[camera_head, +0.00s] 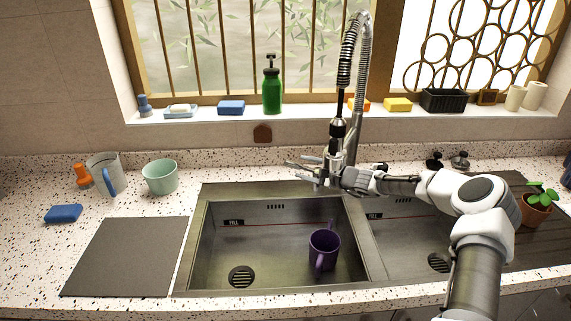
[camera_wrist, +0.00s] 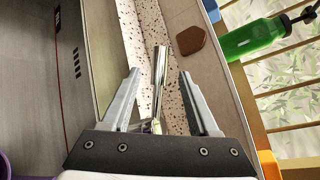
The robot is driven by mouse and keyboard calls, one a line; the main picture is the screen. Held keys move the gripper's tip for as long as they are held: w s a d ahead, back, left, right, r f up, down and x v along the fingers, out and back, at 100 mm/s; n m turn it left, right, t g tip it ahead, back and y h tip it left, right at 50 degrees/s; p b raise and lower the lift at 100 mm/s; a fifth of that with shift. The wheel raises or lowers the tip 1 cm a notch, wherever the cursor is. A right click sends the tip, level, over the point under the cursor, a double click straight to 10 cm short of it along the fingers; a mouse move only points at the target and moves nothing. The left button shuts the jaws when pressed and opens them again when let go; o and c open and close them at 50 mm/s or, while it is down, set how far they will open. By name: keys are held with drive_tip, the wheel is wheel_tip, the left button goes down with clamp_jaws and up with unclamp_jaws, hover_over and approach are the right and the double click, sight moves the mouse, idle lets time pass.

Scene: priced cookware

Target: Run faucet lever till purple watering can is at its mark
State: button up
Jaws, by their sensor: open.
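The purple watering can (camera_head: 323,250) stands upright in the left sink basin, right of the drain; its fill level cannot be seen. A red line with a FILL label (camera_head: 233,222) runs along the basin's back wall. The faucet (camera_head: 338,130) rises behind the sink with a coiled hose; no running water is visible. My gripper (camera_head: 302,170) is open at the faucet's base. In the wrist view, the shiny metal faucet lever (camera_wrist: 160,70) lies between the spread fingers of my gripper (camera_wrist: 158,82), with gaps on both sides. A purple edge (camera_wrist: 4,165) shows at lower left.
A green pump bottle (camera_head: 272,85), sponges and a black basket (camera_head: 442,100) line the windowsill. A clear jug (camera_head: 105,173), a mint cup (camera_head: 160,177) and a grey mat (camera_head: 128,256) are on the left counter. A potted plant (camera_head: 536,208) stands at right.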

drive_tip(key=x, duration=0.9)
drive_tip(key=shift+a, duration=0.2)
drive_tip(key=shift+w+f, duration=0.1)
drive_tip(key=shift+w, duration=0.05)
clamp_jaws()
